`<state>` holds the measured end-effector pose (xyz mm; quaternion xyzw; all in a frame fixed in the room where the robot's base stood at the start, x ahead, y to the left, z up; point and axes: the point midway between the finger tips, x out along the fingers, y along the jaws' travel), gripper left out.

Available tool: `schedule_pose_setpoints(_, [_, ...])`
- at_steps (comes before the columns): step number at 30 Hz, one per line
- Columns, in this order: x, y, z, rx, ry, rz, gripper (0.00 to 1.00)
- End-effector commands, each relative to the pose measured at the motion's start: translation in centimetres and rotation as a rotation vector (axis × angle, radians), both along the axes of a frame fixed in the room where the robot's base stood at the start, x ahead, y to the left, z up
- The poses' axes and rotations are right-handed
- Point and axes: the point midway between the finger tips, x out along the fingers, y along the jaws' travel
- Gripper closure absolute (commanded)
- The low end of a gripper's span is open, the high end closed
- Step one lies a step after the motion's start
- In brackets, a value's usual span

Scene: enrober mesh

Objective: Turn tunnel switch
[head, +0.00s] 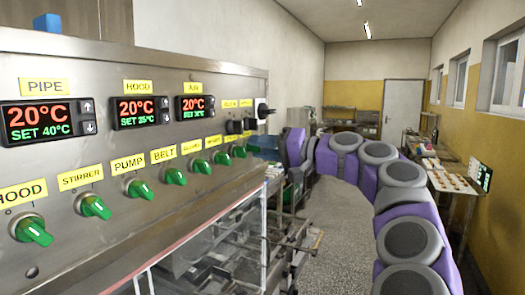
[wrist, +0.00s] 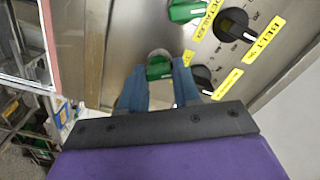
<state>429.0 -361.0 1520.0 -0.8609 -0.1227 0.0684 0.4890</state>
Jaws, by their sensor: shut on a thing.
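In the wrist view, my gripper (wrist: 160,75) has two blue fingers, one on each side of a green switch knob (wrist: 159,67) on the steel panel. The fingers are closed on this knob. A small yellow label (wrist: 188,58) beside it is mostly hidden by a finger, so I cannot read its name. In the head view, the far end of the row of green knobs (head: 239,151) is small and its labels are unreadable. My gripper is not clearly visible there, at the far end of my purple and grey arm.
Another green knob (wrist: 186,10) sits above, near a label reading DETAILER. Black knobs (wrist: 235,25) are to the right, one near a BELT label. In the head view, the steel control panel (head: 160,75) fills the left. A side table (head: 455,183) stands at the right wall.

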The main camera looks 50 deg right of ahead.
Motion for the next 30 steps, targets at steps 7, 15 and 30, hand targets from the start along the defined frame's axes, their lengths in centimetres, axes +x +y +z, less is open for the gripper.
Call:
schedule_pose_setpoints(7, [0.2,-0.2,-0.6,-0.001,0.011,0.001,0.98])
schedule_pose_setpoints(15, [0.1,-0.1,-0.5,0.0,0.009,0.001,0.57])
schedule_pose_setpoints(30, [-4.2,-1.3,0.1,-0.001,0.002,0.0,0.57])
